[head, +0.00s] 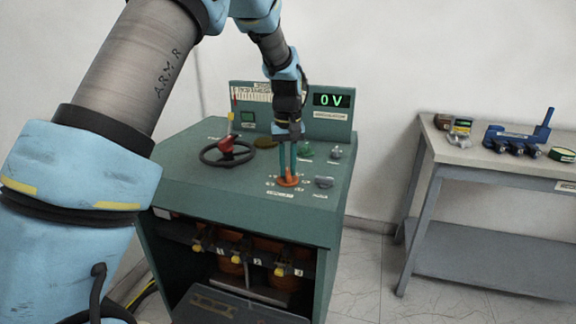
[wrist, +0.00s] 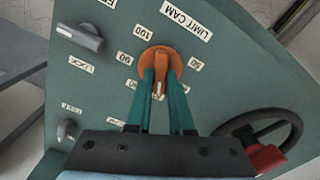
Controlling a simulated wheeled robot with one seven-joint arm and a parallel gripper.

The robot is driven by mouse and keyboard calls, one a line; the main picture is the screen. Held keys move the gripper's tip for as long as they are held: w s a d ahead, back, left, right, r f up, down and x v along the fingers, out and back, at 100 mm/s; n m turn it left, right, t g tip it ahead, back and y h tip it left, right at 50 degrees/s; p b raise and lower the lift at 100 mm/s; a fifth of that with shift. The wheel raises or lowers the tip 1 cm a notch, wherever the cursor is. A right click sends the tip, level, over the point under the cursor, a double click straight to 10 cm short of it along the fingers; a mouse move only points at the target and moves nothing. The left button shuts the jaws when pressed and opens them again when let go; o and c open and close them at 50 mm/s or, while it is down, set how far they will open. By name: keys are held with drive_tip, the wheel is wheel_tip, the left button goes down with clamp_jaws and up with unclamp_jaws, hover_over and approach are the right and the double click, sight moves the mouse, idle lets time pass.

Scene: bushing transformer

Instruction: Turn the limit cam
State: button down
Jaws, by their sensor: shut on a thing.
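The limit cam is an orange knob (head: 288,181) on the top of the green console, near its front edge. In the wrist view the orange knob (wrist: 158,62) sits on a round base below the "LIMIT CAM" label (wrist: 186,20), ringed by number labels such as 100, 90 and 50. My gripper (head: 288,172) reaches down to it from above. In the wrist view its two green fingers (wrist: 160,82) are shut on the knob's grip, one on each side. The fingers hide part of the knob and some labels.
A black handwheel with a red knob (head: 226,146) stands left of the limit cam. A grey knob (head: 325,182) is close on its right. The upright panel has a display (head: 331,100) reading 0 V. A side table (head: 450,150) with several parts stands right.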

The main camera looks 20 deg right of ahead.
sight(287, 171)
drive_tip(key=n+p, duration=0.1)
drive_tip(key=n, duration=0.4)
drive_tip(key=shift+r, duration=0.1)
drive_tip(key=shift+a+n+p, duration=0.1)
drive_tip(key=shift+n+p, duration=0.7)
drive_tip(key=shift+n, duration=1.6)
drive_tip(key=c, duration=0.8)
unclamp_jaws()
wheel_tip(287, 171, up, 11)
drive_tip(key=b, duration=0.2)
drive_tip(key=shift+f+b, duration=0.2)
drive_tip(key=shift+b, duration=0.1)
